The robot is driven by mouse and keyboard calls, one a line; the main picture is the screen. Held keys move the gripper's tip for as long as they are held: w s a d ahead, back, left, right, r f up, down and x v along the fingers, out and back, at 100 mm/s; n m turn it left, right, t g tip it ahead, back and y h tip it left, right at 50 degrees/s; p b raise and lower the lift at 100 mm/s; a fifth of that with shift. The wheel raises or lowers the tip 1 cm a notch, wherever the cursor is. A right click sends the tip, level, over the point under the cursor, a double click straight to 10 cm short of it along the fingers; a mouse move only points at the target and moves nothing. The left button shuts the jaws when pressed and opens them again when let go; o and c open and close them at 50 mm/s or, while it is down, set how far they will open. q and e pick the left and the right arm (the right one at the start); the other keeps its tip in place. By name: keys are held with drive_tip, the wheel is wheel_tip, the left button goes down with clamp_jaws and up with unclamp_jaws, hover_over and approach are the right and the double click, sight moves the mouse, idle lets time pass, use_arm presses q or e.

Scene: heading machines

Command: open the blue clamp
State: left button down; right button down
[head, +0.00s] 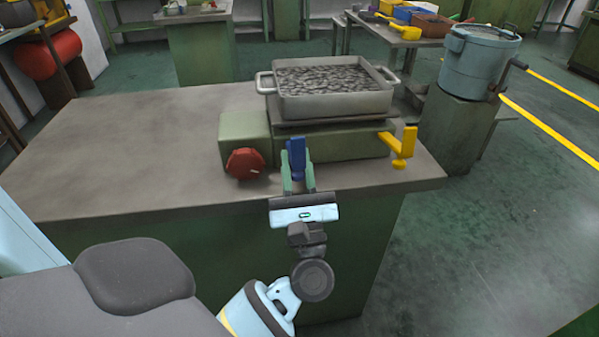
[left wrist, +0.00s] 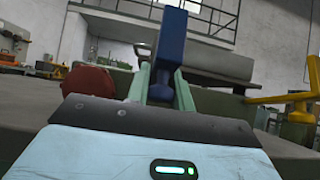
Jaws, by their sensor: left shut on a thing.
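The blue clamp (head: 297,158) is on the front of the green machine, between the red knob and the yellow handle. My left gripper (head: 298,172) is at the clamp, with its green fingers on either side of the blue part and shut on it. In the left wrist view the blue clamp (left wrist: 170,55) stands upright between the two fingers (left wrist: 160,85). The clamp's far side is hidden. My right gripper is in neither view.
The green machine (head: 345,147) carries a metal tray (head: 335,104) full of small dark parts. A red knob (head: 245,163) is left of the clamp, a yellow handle (head: 402,147) right. The bench top (head: 120,150) is clear at left. A blue-grey drum (head: 478,62) stands at right.

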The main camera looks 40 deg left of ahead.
use_arm(q)
drive_tip(key=shift+f, duration=0.2)
drive_tip(key=shift+r, duration=0.1)
drive_tip(key=c, duration=1.2)
unclamp_jaws()
drive_tip(key=shift+c, duration=0.2)
drive_tip(key=shift+s+d+f, duration=0.2)
drive_tip(key=shift+d+f, duration=0.05)
drive_tip(key=b+v, duration=0.2)
drive_tip(key=v, duration=0.4)
drive_tip(key=shift+s+d+f, duration=0.25)
drive_tip(key=shift+d+f, duration=0.05)
drive_tip(key=shift+d, duration=0.05)
